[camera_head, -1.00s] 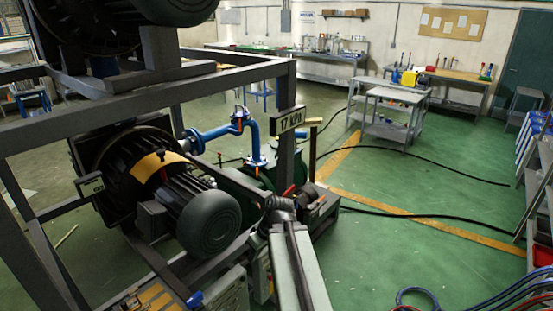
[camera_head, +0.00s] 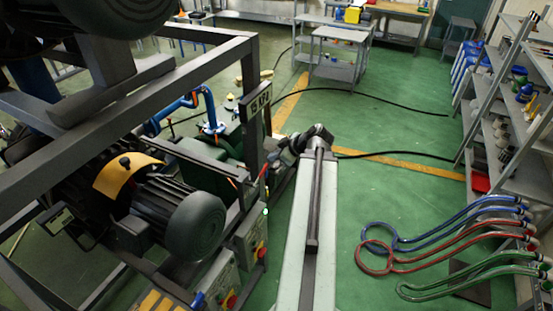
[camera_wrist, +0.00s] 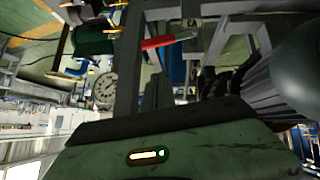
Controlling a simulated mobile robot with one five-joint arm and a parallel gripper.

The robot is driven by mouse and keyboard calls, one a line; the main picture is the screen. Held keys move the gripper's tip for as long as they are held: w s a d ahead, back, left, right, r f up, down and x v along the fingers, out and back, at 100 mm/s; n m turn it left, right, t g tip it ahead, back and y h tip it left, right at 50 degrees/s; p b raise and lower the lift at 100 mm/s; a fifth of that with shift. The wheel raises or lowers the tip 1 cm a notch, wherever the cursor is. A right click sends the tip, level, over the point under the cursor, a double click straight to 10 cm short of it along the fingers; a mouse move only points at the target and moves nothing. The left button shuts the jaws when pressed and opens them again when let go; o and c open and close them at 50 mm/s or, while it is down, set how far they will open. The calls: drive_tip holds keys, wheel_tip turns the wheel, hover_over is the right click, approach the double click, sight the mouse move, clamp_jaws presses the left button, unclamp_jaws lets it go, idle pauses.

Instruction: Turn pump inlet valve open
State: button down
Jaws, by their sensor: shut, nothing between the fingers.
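A red lever handle (camera_wrist: 168,41), which looks like the valve handle, crosses the upper middle of the wrist view beside a grey frame post and a small tag. In the head view a small red handle (camera_head: 264,172) shows beside the frame post, close to my gripper. The valve body is not clear in either view. My gripper (camera_wrist: 158,92) is shut and empty, its dark fingers pointing toward the red handle with a visible gap in the picture. In the head view my arm reaches forward and its end (camera_head: 283,156) bends left toward the pump frame; the fingertips are hard to make out.
The grey steel frame (camera_head: 150,95) surrounds a black motor (camera_head: 190,215) and blue piping (camera_head: 208,105). A pressure display (camera_head: 261,100) hangs on the post. A round gauge (camera_wrist: 105,90) shows in the wrist view.

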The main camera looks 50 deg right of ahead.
drive_tip(key=b, duration=0.4)
hover_over(265, 169)
drive_tip(key=s+a, duration=0.1)
wheel_tip(265, 169, down, 5)
drive_tip(key=shift+s+d+f+b, duration=0.1)
drive_tip(key=shift+s+f+b, duration=0.05)
drive_tip(key=shift+f+b, duration=0.4)
drive_tip(key=shift+s+f+b, duration=0.1)
drive_tip(key=shift+f+b, duration=0.3)
drive_tip(key=shift+f, duration=0.15)
drive_tip(key=shift+d+f+b, duration=0.1)
drive_tip(key=shift+f+b, duration=0.2)
drive_tip(key=shift+d+f+b, duration=0.2)
drive_tip(key=shift+f+b, duration=0.3)
drive_tip(key=shift+d+f+b, duration=0.15)
drive_tip(key=shift+f+b, duration=0.3)
drive_tip(key=shift+b, duration=0.05)
drive_tip(key=shift+r, duration=0.2)
